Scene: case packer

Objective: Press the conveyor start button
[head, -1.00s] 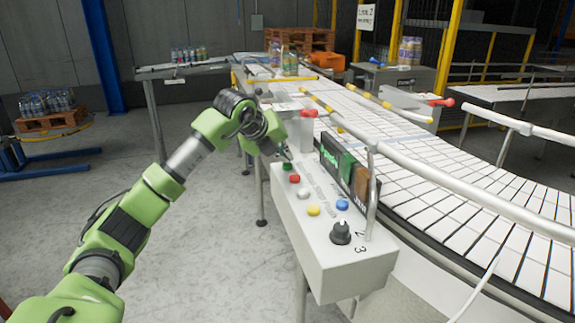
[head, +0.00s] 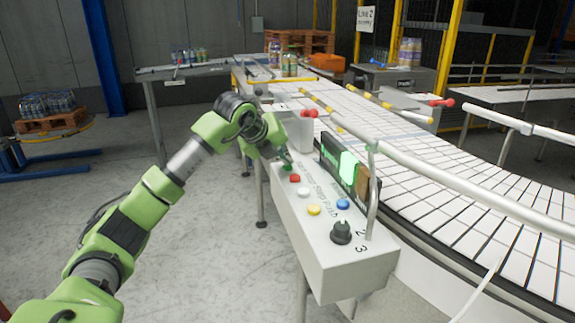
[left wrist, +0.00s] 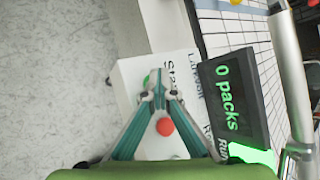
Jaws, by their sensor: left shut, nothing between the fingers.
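The control box (head: 325,245) carries the green button (head: 288,168) at its far end, in line with a red button (head: 295,178). My left gripper (head: 284,160) is shut and empty, with its fingertips down at the green button. In the left wrist view the fingertips (left wrist: 159,90) lie over the green button (left wrist: 147,78), partly hiding it beside the printed "Start" label. They look in contact, but the exact depth is hard to tell. The red button (left wrist: 165,127) shows between the fingers. The display (left wrist: 232,98) reads "0 packs" with a bright green area. My right gripper is not in view.
White, yellow and blue buttons and a black knob (head: 341,232) sit nearer on the box. The display and a metal rail (head: 373,190) stand along its right side. The slatted conveyor (head: 460,190) curves past on the right. Open floor (head: 215,260) lies left.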

